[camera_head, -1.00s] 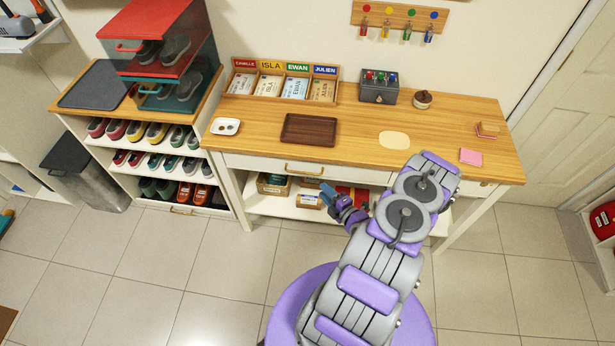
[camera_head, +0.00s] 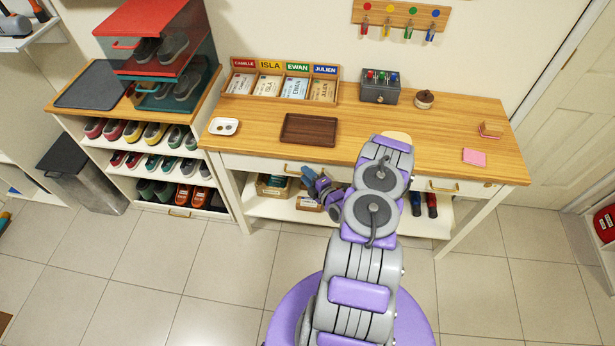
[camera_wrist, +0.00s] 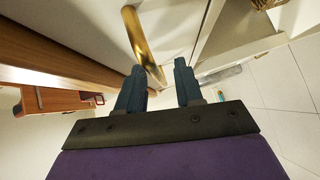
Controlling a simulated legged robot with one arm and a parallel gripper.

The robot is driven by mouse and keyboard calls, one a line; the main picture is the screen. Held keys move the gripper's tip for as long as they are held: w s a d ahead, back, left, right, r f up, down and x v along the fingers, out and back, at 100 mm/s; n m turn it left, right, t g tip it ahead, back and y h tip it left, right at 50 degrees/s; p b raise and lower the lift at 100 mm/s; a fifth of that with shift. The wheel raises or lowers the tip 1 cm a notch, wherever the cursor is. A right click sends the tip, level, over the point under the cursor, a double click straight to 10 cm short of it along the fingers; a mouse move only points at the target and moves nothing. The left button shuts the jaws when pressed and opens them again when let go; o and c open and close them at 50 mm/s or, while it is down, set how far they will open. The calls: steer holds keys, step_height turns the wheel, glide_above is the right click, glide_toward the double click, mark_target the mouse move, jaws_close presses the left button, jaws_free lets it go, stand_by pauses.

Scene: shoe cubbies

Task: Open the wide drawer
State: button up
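The wide drawer (camera_head: 258,165) is the long white front under the wooden tabletop, left of my arm, and looks shut. Its brass handle (camera_head: 296,172) is partly covered by my gripper (camera_head: 308,177). In the wrist view the brass handle (camera_wrist: 145,42) runs from the top edge down toward the fingers. My gripper (camera_wrist: 159,68) is open, with its two dark fingers apart and the handle's lower end showing in the gap between them. I cannot tell whether the fingers touch the handle.
A narrower drawer with a brass handle (camera_head: 443,187) is right of my arm. The desk's lower shelf (camera_head: 275,209) holds boxes and shoes below the gripper. A shoe rack (camera_head: 143,145) stands to the left. The tiled floor (camera_head: 180,270) in front is clear.

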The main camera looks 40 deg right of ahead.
jaws_close()
stand_by(0.6)
